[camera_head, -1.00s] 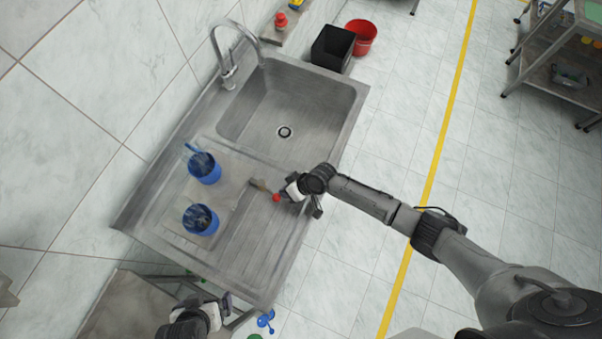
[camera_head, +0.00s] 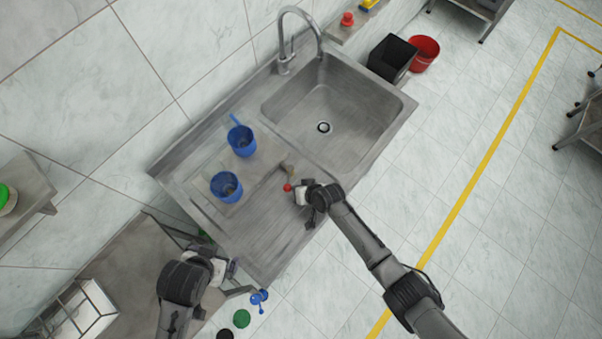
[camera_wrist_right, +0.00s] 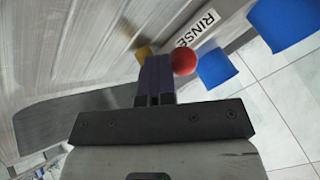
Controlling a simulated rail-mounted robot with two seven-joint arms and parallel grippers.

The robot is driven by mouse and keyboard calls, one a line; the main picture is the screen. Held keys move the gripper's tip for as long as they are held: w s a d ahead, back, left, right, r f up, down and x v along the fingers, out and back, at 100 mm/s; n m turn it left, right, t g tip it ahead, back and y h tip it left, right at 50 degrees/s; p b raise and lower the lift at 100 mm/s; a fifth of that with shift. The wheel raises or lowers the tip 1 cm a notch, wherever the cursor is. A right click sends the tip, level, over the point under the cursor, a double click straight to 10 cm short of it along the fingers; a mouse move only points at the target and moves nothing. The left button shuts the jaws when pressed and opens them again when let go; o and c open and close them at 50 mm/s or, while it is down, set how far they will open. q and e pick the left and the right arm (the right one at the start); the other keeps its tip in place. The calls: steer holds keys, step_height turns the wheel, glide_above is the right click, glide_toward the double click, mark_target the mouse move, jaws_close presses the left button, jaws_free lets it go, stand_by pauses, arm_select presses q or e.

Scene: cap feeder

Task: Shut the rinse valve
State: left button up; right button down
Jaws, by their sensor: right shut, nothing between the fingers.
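The rinse valve shows as a brass body (camera_head: 290,169) with a red ball knob (camera_head: 288,187), at the draining-board part of the sink. In the right wrist view the red knob (camera_wrist_right: 185,62) sits just right of my fingers, near a white RINSE label (camera_wrist_right: 198,32); a brass part (camera_wrist_right: 144,52) shows behind the fingers. My right gripper (camera_head: 299,196) is shut and empty beside the knob; I cannot tell whether it touches. It also shows in the right wrist view (camera_wrist_right: 155,72). My left gripper (camera_head: 232,270) hangs off the sink's lower left end; its jaws are unclear.
The sink basin (camera_head: 345,105) is empty under a tall tap (camera_head: 284,55). A black bin (camera_head: 390,58) and red bucket (camera_head: 425,52) stand at upper right.

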steer(key=shift+s+a, duration=0.1)
steer(key=shift+a, duration=0.05)
stand_by(0.5)
steer(key=shift+d+f, duration=0.15)
steer(key=shift+d, duration=0.35)
steer(key=d, duration=0.3)
steer(key=shift+s+f, duration=0.15)
steer(key=shift+f, duration=0.15)
steer(key=v, duration=1)
steer(key=shift+s+a+p, duration=0.3)
steer(key=shift+s+p, duration=0.1)
steer(key=shift+r, duration=0.1)
